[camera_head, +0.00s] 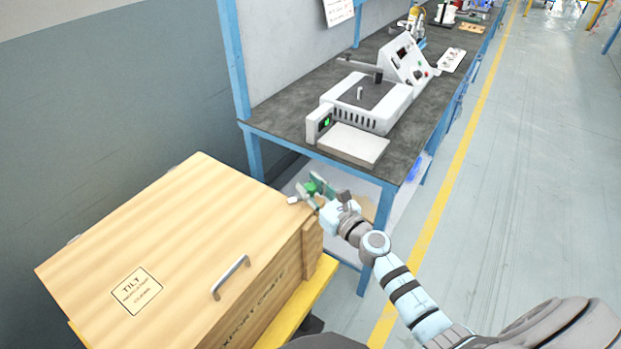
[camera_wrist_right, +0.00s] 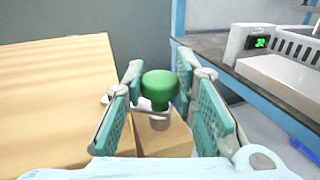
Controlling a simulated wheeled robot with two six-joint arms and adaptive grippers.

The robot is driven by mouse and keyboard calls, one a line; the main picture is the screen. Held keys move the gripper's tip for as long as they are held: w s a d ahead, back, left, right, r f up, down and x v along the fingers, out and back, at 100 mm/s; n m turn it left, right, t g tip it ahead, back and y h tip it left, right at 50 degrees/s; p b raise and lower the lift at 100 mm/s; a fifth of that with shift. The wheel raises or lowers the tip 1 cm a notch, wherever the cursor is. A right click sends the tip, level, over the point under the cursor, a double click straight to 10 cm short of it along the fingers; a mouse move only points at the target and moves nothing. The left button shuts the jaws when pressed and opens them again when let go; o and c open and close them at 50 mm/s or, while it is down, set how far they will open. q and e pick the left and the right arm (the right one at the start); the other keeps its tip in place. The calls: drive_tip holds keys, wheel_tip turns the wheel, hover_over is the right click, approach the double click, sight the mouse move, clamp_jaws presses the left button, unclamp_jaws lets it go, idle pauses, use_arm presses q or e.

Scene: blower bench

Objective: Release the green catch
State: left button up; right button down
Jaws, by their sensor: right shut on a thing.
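The green catch (camera_wrist_right: 160,88) is a rounded green knob on a short grey stem at the corner of the wooden crate (camera_head: 180,235). It also shows small in the head view (camera_head: 310,187), partly covered by the fingers. My right gripper (camera_head: 314,191) reaches the crate's far right corner, with its teal fingers on both sides of the knob in the wrist view. It is shut on the green catch. A light lever-like piece lies beside the stem. The crate lid lies flat and closed. My left gripper is not in view.
The crate has a metal handle (camera_head: 231,278) and a TILT label (camera_head: 136,290) and sits on a yellow stand (camera_head: 318,290). Just beyond is a blue-framed bench (camera_head: 285,118) with a white instrument (camera_head: 370,98). The floor to the right is open.

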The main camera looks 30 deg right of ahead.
sight(311, 186)
drive_tip(key=m+h, duration=0.1)
drive_tip(key=h, duration=0.1)
drive_tip(key=m+h, duration=0.2)
drive_tip(key=h, duration=0.1)
drive_tip(key=shift+a+m+p, duration=0.1)
drive_tip(key=shift+m+p, duration=0.2)
drive_tip(key=shift+m+g+h+b, duration=0.6)
drive_tip(key=shift+m+h, duration=0.8)
drive_tip(key=shift+h, duration=1.1)
drive_tip(key=c, duration=1.3)
unclamp_jaws()
wheel_tip(311, 186, up, 10)
drive_tip(key=shift+f, duration=0.1)
